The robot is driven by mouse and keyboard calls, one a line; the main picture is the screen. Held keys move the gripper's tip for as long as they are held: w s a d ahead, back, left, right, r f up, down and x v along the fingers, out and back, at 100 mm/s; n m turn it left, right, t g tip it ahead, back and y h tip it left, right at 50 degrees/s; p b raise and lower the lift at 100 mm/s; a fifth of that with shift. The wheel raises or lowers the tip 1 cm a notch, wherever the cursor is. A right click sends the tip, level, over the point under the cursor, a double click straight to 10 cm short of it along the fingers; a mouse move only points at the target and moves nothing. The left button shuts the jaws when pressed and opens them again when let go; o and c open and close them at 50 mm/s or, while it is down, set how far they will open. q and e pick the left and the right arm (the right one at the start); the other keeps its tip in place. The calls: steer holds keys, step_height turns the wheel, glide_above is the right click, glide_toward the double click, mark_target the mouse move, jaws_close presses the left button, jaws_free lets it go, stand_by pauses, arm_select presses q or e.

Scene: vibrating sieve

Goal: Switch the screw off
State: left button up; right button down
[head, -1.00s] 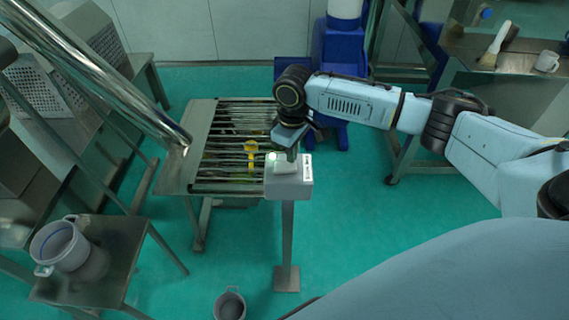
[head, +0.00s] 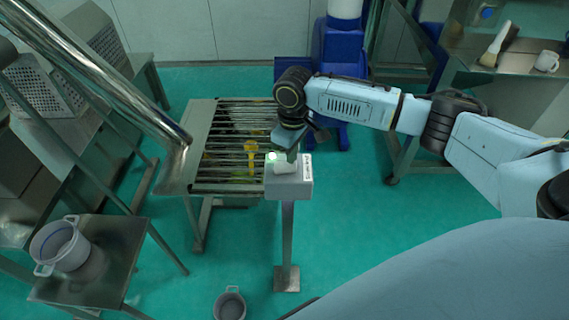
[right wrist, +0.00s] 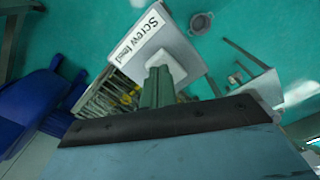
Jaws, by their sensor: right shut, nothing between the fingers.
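The screw's control box (head: 290,184) is a light grey box on a metal post, right of the slatted sieve table. A green light (head: 272,157) glows on its top left. A pale switch (head: 286,167) sits on its top. In the right wrist view the box (right wrist: 176,48) carries a label starting "Screw". My right gripper (head: 292,155) is shut and empty, with its tips at or just above the switch; I cannot tell whether they touch. It also shows in the right wrist view (right wrist: 158,78), over the switch. The left gripper is not in view.
The sieve table (head: 235,150) holds a yellow piece (head: 250,155) on its bars. A steel tube (head: 110,85) slopes down to it. A grey pot (head: 60,246) stands on a side table at left. Another pot (head: 229,304) is on the floor. Green floor around the post is free.

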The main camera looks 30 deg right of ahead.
steer(key=shift+f, duration=0.95)
stand_by(0.3)
steer(key=shift+s, duration=0.1)
step_height(320, 180, up, 7)
steer(key=p, duration=0.8)
steer(key=shift+r+p, duration=0.1)
steer(key=shift+p, duration=0.2)
